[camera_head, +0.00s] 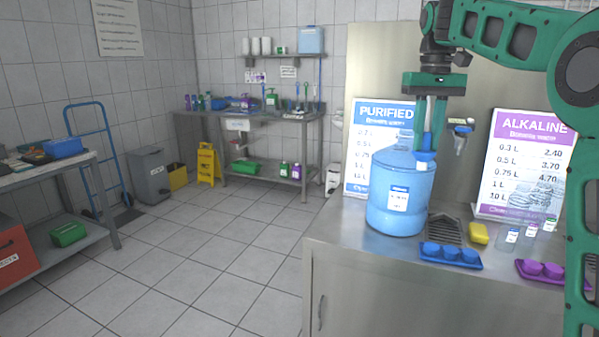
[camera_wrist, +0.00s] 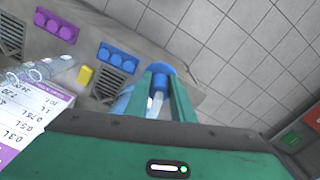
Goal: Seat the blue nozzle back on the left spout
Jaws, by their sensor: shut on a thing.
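My gripper (camera_head: 427,150) points down above the front of the big blue water jug (camera_head: 385,212), before the PURIFIED sign. It is shut on the blue nozzle (camera_head: 425,157). In the wrist view the blue nozzle (camera_wrist: 160,70) shows at the ends of my fingers (camera_wrist: 163,88), with a pale tube-like part between them. The left spout cannot be made out clearly; my gripper covers that area, and I cannot tell whether the nozzle touches it. Another spout (camera_head: 461,138) shows to the right on the back panel.
The steel counter (camera_head: 345,240) carries a drain grate (camera_head: 446,229), a yellow sponge (camera_head: 478,234), a blue cap tray (camera_head: 450,257), a purple cap tray (camera_head: 540,272) and small bottles (camera_head: 512,236). The ALKALINE sign (camera_head: 523,165) stands at right. The tiled floor at left is open.

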